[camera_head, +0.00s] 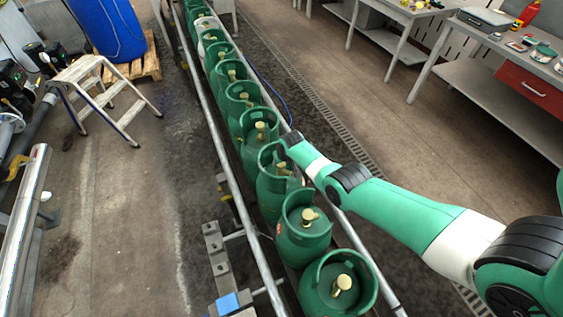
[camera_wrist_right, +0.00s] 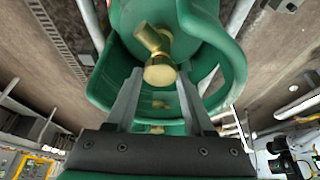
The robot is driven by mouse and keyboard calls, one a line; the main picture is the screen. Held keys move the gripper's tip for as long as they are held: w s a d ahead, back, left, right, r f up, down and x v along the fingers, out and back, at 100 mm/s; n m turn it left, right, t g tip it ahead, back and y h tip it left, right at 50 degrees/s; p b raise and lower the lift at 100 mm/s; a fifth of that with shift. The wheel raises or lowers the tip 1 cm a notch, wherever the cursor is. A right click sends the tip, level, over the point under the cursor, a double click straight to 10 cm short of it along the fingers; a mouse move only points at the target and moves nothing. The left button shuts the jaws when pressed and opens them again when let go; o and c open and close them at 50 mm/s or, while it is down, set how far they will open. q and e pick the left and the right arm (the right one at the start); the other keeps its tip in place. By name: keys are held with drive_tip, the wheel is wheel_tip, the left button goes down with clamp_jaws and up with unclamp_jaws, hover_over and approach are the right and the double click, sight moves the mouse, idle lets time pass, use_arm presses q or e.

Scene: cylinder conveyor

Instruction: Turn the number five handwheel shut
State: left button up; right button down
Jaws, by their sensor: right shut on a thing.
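A row of green gas cylinders with brass valves stands on the conveyor (camera_head: 250,235). My right gripper (camera_head: 289,168) reaches from the right into the collar of the third cylinder (camera_head: 270,193) from the near end. In the right wrist view, the two grey fingers (camera_wrist_right: 158,80) are shut on the round brass handwheel (camera_wrist_right: 160,71) of that cylinder's valve. The valve's brass body (camera_wrist_right: 150,37) shows beyond it, inside the green collar (camera_wrist_right: 225,50). No number is readable on the cylinders, and how far the handwheel is turned cannot be told. My left gripper is not in view.
The nearest cylinders (camera_head: 318,300) stand close together, with narrow gaps between collars. Metal rails (camera_head: 236,190) run along both sides of the row. A step ladder (camera_head: 105,95) and blue drum (camera_head: 108,28) stand left; workbenches (camera_head: 480,85) stand at the back right.

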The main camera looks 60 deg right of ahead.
drive_tip(key=shift+a+f+m+g, duration=0.15)
drive_tip(key=shift+m+g, duration=0.25)
drive_tip(key=shift+m, duration=0.7)
drive_tip(key=shift+w+m+h+b, duration=0.1)
drive_tip(key=shift+m+h+b, duration=0.2)
drive_tip(key=shift+m+b, duration=0.4)
drive_tip(key=shift+f+m+g+b, duration=0.1)
drive_tip(key=shift+m+g+b, duration=0.5)
drive_tip(key=shift+m+b, duration=0.4)
drive_tip(key=shift+m, duration=0.3)
drive_tip(key=shift+c, duration=1.4)
unclamp_jaws()
drive_tip(key=shift+w+r, duration=0.1)
drive_tip(key=shift+r, duration=0.1)
drive_tip(key=shift+r, duration=0.1)
